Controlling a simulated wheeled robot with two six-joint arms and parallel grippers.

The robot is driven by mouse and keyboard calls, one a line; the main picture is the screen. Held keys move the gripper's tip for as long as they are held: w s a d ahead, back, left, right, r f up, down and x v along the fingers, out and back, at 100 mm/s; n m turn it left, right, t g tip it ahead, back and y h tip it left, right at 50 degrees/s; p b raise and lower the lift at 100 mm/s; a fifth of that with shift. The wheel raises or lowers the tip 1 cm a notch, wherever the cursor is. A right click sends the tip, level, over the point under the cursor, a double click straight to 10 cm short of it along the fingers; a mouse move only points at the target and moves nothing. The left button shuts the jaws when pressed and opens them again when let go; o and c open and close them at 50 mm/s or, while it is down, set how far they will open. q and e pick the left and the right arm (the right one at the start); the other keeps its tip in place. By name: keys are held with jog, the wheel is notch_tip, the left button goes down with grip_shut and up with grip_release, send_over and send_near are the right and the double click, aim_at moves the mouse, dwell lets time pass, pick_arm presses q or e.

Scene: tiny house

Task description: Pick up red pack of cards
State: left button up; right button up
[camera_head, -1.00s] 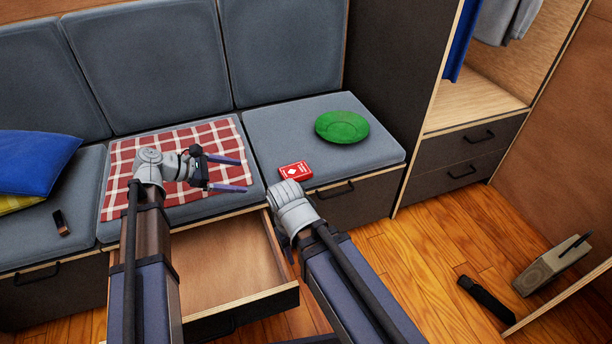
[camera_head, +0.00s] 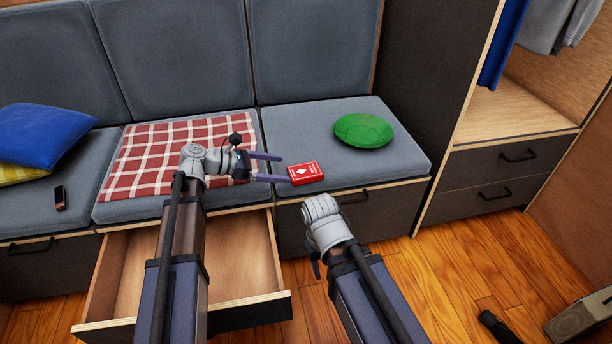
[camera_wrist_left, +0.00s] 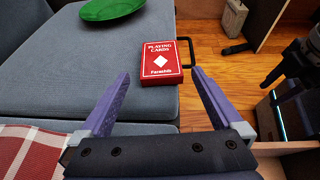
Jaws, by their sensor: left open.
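The red pack of cards (camera_head: 305,173) lies flat near the front edge of the right grey bench cushion. My left gripper (camera_head: 273,167) is open, its two purple fingers pointing right toward the pack. In the left wrist view the pack (camera_wrist_left: 162,64) lies ahead of the open fingers (camera_wrist_left: 160,92), roughly in line with the gap between them. Nothing is held. The fingertips are close to the pack's left side; I cannot tell if one touches it. My right arm reaches in below the bench front, and its fingers are mostly hidden.
A green plate (camera_head: 363,130) lies behind the pack on the same cushion (camera_head: 400,165). A red checked cloth (camera_head: 150,155) covers the middle cushion. An open drawer (camera_head: 235,252) juts out below it. A blue pillow (camera_head: 40,134) and small dark object (camera_head: 60,198) are at left.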

aim_at(297, 172)
pick_arm(q)
jog(key=shift+f+b+x, duration=0.2)
jog(key=shift+b+x, duration=0.4)
jog(key=shift+x, duration=0.55)
jog(key=shift+f+b+x, duration=0.2)
jog(key=shift+b+x, duration=0.35)
jog(key=shift+x, duration=0.6)
jog(key=shift+d+f, duration=0.1)
jog(key=shift+d, duration=0.2)
jog(key=shift+c, duration=0.2)
jog(key=c, duration=1.2)
